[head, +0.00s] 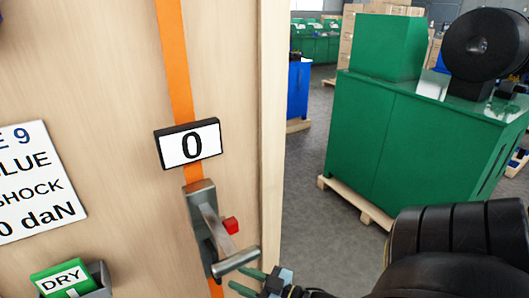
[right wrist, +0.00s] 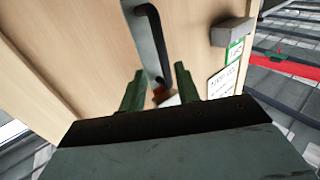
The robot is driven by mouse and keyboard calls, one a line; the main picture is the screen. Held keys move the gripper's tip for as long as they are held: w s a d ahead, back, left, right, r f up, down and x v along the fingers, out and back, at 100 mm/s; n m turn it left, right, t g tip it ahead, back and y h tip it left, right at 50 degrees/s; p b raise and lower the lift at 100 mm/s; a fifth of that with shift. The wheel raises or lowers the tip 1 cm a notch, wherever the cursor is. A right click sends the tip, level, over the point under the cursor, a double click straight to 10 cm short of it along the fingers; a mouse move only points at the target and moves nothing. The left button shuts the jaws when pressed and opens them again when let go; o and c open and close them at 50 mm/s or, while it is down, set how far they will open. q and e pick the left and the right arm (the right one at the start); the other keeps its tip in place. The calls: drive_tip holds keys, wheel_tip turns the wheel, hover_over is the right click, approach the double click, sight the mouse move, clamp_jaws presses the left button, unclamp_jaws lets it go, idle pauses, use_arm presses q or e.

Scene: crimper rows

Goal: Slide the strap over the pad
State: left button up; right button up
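An orange strap (head: 172,60) runs down the wooden panel in the head view, behind a black-framed display reading 0 (head: 190,145) and a grey ratchet-like tensioner (head: 199,205). The tensioner has a bar handle (head: 235,262) and a red button (head: 231,226). My right gripper (head: 245,281) is just below the handle, its green fingers apart with a gap between them. The right wrist view shows the fingers (right wrist: 160,88) spread, with a dark bent handle (right wrist: 153,40) ahead of them. I cannot make out a pad. My left gripper is out of view.
A white sign (head: 35,185) and a green DRY card in a grey holder (head: 98,278) are on the panel's left. The panel's edge (head: 272,130) is right of the strap. A green cabinet (head: 400,150) on a pallet stands beyond, across open grey floor.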

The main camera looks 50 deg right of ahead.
drive_tip(key=v, duration=0.6)
idle(0.4)
